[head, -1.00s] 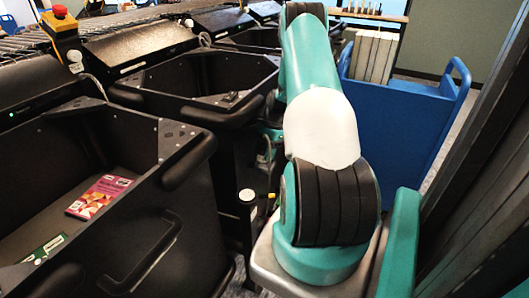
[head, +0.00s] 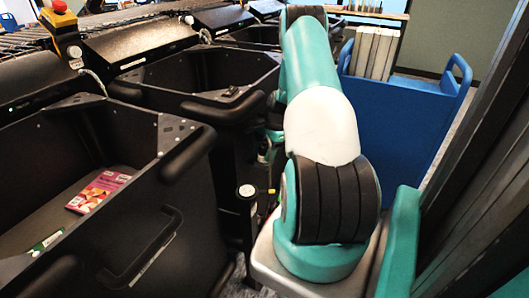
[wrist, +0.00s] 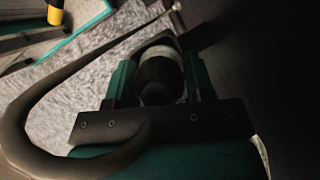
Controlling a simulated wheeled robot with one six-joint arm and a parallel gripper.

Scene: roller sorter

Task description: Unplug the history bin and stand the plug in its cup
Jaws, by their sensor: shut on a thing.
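In the wrist view my gripper (wrist: 161,80) has its two teal fingers closed on the plug (wrist: 160,73), a round dark body with a pale band. A thick grey cable (wrist: 22,105) loops around the left side and up to the top of the picture. In the head view my arm hides the gripper and the plug. Black bins stand at the left; I cannot tell which is the history bin. A post with a white round top (head: 246,191) and a small yellow piece beside it stands right of the front bin. I cannot make out the cup for certain.
The front black bin (head: 190,205) holds a pink book (head: 98,190) and a green one (head: 46,243). Another bin (head: 165,75) stands behind it. A blue cart (head: 400,125) with books is at the right. A yellow-tipped dark piece (wrist: 55,12) is in the wrist view's upper left.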

